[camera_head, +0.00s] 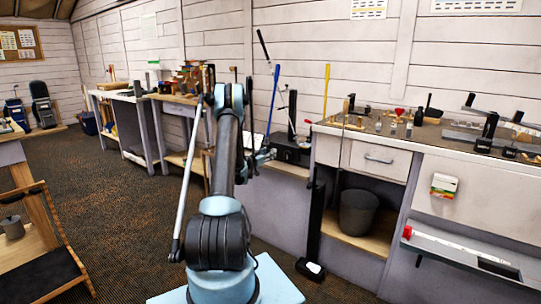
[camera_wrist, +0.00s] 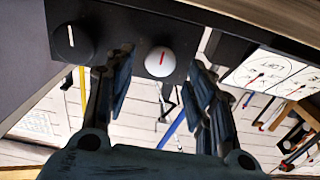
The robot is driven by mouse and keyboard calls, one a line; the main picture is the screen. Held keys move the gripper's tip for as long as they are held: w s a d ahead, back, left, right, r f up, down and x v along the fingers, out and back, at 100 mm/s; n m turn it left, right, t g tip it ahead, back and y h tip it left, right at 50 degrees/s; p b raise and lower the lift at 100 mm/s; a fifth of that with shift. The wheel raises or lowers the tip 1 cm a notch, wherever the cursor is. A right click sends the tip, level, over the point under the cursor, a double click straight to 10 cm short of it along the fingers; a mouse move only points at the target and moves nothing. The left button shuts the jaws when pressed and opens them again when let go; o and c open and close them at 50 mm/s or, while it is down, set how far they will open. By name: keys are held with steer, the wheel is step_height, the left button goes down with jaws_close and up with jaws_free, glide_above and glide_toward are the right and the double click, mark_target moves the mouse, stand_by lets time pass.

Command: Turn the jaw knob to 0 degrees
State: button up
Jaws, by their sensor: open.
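A white round knob (camera_wrist: 159,61) with a short red mark sits on a dark panel (camera_wrist: 112,22) in the wrist view. The red mark is near upright in the picture. A black knob (camera_wrist: 72,40) with a white line, also near upright, is to its left. No readable label shows which of them is the jaw knob. My gripper (camera_wrist: 162,66) is open, one finger on each side of the white knob. A gap shows between the knob and each finger; whether either touches is unclear. In the head view my arm partly hides the black device (camera_head: 290,150) beside the bench.
A white card with dial drawings and red pointers (camera_wrist: 262,76) is right of the panel. The workbench (camera_head: 410,145) with small tools is at the right in the head view. Golf shafts lean near the device. A bucket (camera_head: 360,213) stands under the bench.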

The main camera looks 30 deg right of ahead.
steer(key=shift+x, duration=1.7)
steer(key=shift+c, duration=0.6)
steer(key=c, duration=0.9)
